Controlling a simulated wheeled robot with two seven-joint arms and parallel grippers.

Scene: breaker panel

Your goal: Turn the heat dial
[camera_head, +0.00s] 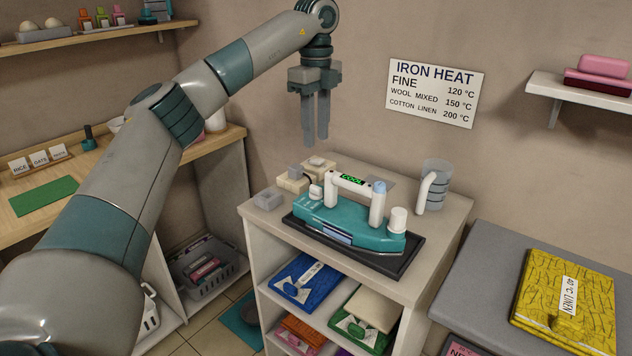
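A teal iron (350,229) lies on a black rest (392,265) on top of a white cabinet. Its white handle bears a small display (352,179) with green letters reading "COOL". A white round knob (397,220) stands at the iron's right end, and a pale blue cap (379,187) tops the handle's right post. I cannot tell for sure which is the heat dial. My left gripper (316,140) points down in the air, above and behind the iron, touching nothing. My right gripper is out of view.
A sign (434,92) on the wall lists FINE 120, WOOL MIXED 150, COTTON LINEN 200 °C. A grey jug (436,180) stands right of the iron; small blocks (268,199) stand left. Yellow folded cloth labelled LINEN (590,290) lies on the grey surface at right.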

